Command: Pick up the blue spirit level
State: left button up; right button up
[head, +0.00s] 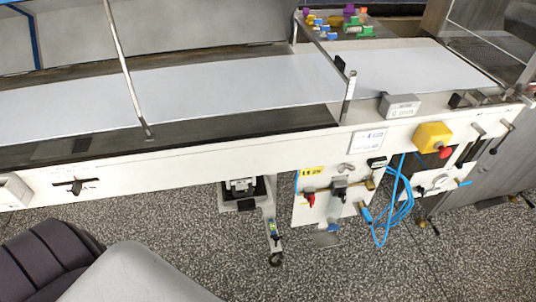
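I cannot make out a blue spirit level for certain in the head view. A small blue and green-yellow item (273,229) shows on the metal leg below the machine, but it is too small to identify. Neither of my grippers is in view.
A long machine with a white belt (230,90) crosses the view. Its front carries a yellow box with a red button (434,138) and a grey display (400,106). Blue hose (400,205) hangs below. Several coloured pieces (340,22) lie behind.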

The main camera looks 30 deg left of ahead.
aim_at(271, 223)
jog(key=u, duration=0.85)
jog(key=k+j, duration=0.05)
